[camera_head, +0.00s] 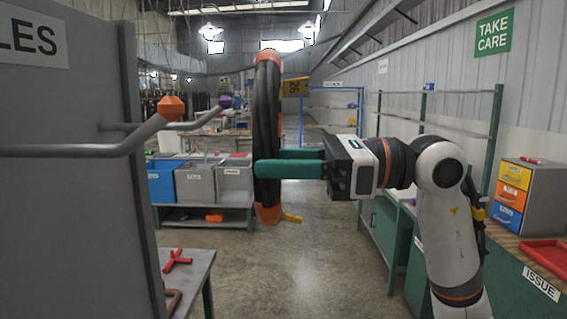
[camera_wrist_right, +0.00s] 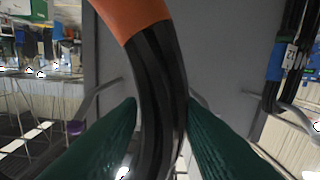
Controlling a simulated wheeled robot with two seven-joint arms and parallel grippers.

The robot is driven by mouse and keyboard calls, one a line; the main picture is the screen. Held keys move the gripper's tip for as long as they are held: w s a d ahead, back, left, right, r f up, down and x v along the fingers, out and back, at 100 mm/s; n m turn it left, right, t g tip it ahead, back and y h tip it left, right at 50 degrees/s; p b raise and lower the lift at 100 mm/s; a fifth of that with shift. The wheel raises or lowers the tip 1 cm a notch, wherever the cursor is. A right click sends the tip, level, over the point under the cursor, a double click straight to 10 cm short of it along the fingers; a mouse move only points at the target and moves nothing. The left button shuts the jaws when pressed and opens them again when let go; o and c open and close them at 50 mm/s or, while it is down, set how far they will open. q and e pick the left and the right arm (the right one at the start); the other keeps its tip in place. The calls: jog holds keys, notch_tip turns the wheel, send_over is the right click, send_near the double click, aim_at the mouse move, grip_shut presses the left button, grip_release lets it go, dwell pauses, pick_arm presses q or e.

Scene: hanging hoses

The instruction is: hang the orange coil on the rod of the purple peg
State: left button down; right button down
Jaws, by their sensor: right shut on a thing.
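The orange coil (camera_head: 267,125) is a black hose loop with orange bands at its top and bottom and a yellow tag. It hangs upright, nearly edge-on in the head view. My right gripper (camera_head: 262,169) is shut on it below its middle; the wrist view shows the hose (camera_wrist_right: 160,95) between the green fingers. The purple peg (camera_head: 226,101) has a grey rod with a purple tip, left of the coil and farther back on the grey panel. The coil is apart from the peg. My left gripper is out of view.
A nearer peg with an orange tip (camera_head: 171,107) sticks out from the grey panel (camera_head: 75,215). A blue-banded coil (camera_wrist_right: 277,62) hangs at the right in the wrist view. Bins (camera_head: 195,184) stand on a bench behind. A red tray (camera_head: 545,256) lies at the far right.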

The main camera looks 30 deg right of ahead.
jog(key=w+a+f+p, duration=0.1)
jog(key=w+a+f, duration=0.1)
jog(key=w+a, duration=0.2)
jog(key=w+a+f+p, duration=0.1)
jog(key=w+a+f, duration=0.2)
jog(key=a, duration=0.6)
jog(key=shift+w+a+p, duration=0.35)
jog(key=shift+w+a, duration=0.05)
jog(key=shift+w, duration=0.8)
dwell(0.6)
jog(key=shift+f, duration=0.1)
